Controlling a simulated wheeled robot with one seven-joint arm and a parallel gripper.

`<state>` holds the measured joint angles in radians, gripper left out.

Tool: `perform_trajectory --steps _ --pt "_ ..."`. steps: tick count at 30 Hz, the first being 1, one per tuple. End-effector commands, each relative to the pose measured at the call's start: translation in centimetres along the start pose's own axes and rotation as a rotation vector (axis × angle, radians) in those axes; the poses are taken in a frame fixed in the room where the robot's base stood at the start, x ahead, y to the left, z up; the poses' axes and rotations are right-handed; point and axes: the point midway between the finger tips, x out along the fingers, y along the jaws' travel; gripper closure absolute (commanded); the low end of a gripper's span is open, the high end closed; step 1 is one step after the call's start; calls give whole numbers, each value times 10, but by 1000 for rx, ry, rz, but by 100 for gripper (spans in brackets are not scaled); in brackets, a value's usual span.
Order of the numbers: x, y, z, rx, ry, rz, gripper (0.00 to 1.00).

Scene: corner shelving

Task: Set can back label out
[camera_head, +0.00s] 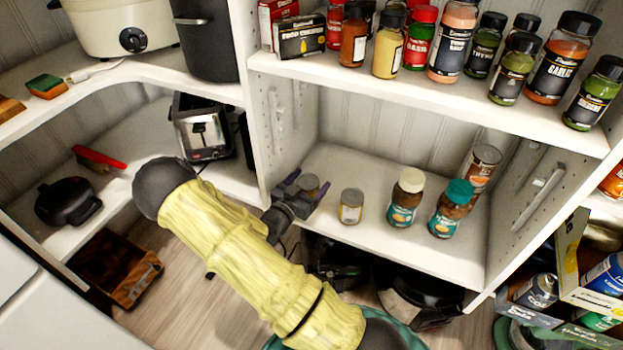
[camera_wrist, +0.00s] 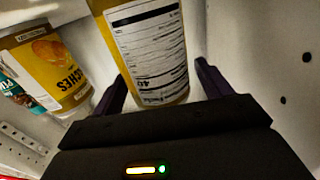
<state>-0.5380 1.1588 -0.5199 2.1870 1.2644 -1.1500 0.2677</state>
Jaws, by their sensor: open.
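In the wrist view, a yellow can (camera_wrist: 148,50) with a white printed text panel facing me stands between the two fingers of my gripper (camera_wrist: 162,85). The fingers are open on either side of it, and I cannot tell whether they touch it. In the head view, my gripper (camera_head: 302,184) is at the left end of the middle shelf (camera_head: 385,235), around a small can (camera_head: 309,184) that it partly hides. A second small can (camera_head: 351,206) stands to the right; a can marked peaches (camera_wrist: 48,72) shows at left in the wrist view.
Two jars, one white-lidded (camera_head: 405,198) and one teal-lidded (camera_head: 451,209), stand farther right. A taller can (camera_head: 480,168) is behind them. The shelf's left upright (camera_head: 275,125) is close to my gripper. Spice jars (camera_head: 455,40) fill the shelf above.

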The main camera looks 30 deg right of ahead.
Motion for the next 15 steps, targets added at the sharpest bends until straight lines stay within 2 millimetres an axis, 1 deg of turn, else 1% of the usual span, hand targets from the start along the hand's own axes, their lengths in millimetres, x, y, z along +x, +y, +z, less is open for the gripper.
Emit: perform_trajectory --steps 1,9,12,15 --pt "-10 -1 -2 -2 -2 -4 23" --pt "-63 -1 -3 -1 0 -5 23" --pt "-82 -1 -2 -1 -1 -5 23" --pt "-95 -1 -2 0 0 -3 23"
